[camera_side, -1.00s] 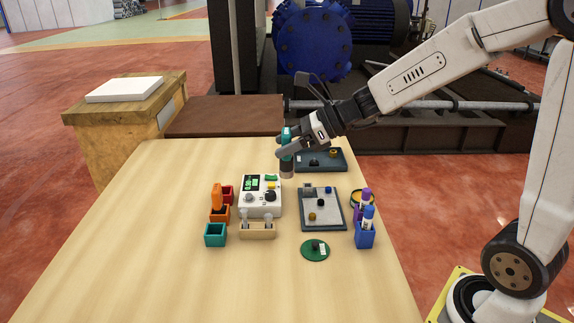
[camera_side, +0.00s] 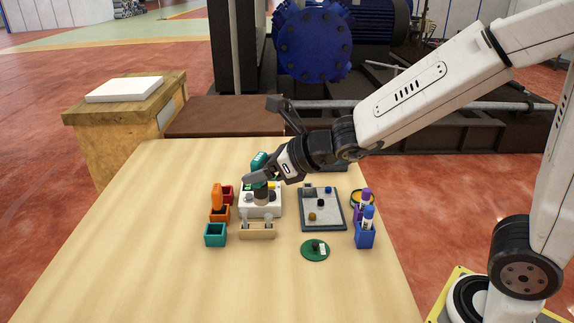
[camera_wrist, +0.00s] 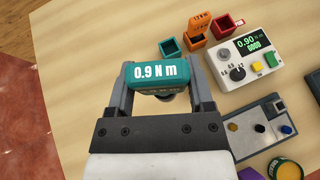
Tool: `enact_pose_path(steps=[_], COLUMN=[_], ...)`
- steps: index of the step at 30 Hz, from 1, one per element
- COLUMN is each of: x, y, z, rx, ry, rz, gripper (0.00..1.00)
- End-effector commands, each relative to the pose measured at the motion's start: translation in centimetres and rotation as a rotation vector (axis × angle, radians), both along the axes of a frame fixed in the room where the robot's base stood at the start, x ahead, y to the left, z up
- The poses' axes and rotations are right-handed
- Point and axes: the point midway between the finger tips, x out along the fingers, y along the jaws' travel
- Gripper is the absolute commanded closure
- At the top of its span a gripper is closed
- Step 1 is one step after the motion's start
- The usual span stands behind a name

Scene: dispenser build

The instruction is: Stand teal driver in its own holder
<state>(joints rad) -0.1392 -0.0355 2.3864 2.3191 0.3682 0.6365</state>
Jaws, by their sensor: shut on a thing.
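The teal driver (camera_side: 259,161) is held in my gripper (camera_side: 268,176), above the white torque tester in the side view. In the wrist view my gripper (camera_wrist: 157,80) is shut around the teal driver (camera_wrist: 155,72), whose end reads "0.9 N m". Its lower part is mostly hidden in the wrist view. The teal square holder (camera_side: 215,234) stands empty on the table, left of and nearer the camera than the gripper. It also shows in the wrist view (camera_wrist: 171,48), beyond the driver.
An orange driver (camera_side: 217,196) stands in the orange holder (camera_side: 219,214), beside the red holder (camera_side: 227,192). The white tester (camera_wrist: 242,62) reads 0.90. A wooden bit block (camera_side: 257,231), grey tray (camera_side: 321,223), green disc (camera_side: 315,251) and blue marker holder (camera_side: 365,236) stand nearby.

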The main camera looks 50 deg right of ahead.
Motion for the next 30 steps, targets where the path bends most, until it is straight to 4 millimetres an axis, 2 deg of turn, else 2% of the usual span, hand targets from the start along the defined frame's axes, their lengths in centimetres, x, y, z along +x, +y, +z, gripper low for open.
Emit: enact_pose_path(steps=[18, 30], x=[-1.8, -1.1], y=[1.4, 1.6], z=[-1.8, -2.1], rx=[0.001, 0.001], ry=[-0.002, -0.002], rz=[-0.050, -0.053], gripper=[1.00, 1.00])
